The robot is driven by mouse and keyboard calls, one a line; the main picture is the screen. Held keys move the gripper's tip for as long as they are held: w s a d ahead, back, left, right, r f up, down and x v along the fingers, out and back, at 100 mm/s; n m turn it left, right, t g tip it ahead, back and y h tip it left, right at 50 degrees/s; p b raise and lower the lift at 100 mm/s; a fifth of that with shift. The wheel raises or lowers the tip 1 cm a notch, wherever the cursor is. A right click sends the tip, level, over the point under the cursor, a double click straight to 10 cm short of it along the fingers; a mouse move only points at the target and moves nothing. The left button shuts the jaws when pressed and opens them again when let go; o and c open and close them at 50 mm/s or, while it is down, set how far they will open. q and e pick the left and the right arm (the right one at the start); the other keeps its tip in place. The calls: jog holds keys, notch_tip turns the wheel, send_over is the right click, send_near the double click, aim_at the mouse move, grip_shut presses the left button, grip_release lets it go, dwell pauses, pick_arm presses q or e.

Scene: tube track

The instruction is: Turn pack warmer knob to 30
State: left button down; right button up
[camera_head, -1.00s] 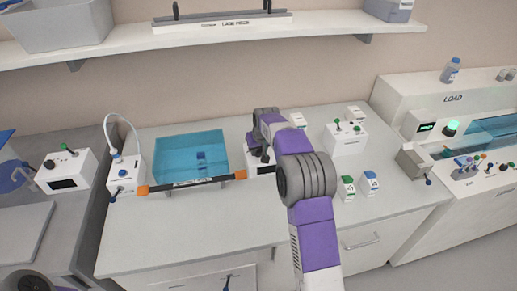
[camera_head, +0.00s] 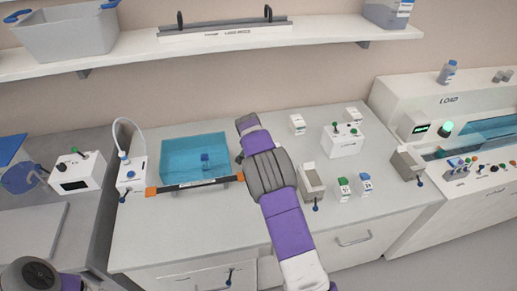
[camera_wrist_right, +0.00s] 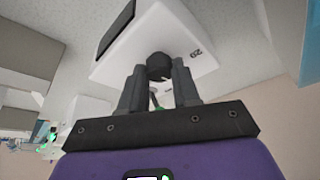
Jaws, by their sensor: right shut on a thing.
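In the right wrist view, my right gripper (camera_wrist_right: 158,82) is shut on a round black knob (camera_wrist_right: 159,65). The knob is on the face of a white box (camera_wrist_right: 135,45) with a dark display panel (camera_wrist_right: 116,27). Small dark digits (camera_wrist_right: 196,52) are on the box beside the knob; I cannot read the value surely. A small green-tipped lever shows between the fingers.
A blue water bath (camera_head: 195,155) with a dark bar along its front stands left of my right arm. A grey open holder (camera_head: 312,180) and small bottles (camera_head: 344,187) stand to the right. Another white box (camera_head: 75,173) stands far left.

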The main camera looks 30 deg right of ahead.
jog(key=shift+m, duration=0.4)
jog(key=o, duration=1.1)
jog(key=shift+c, duration=0.2)
jog(key=shift+r, duration=0.15)
jog(key=p+v, duration=0.1)
jog(key=v, duration=0.6)
jog(key=shift+r+p, duration=0.15)
jog(key=shift+p, duration=0.15)
jog(key=shift+a, duration=0.15)
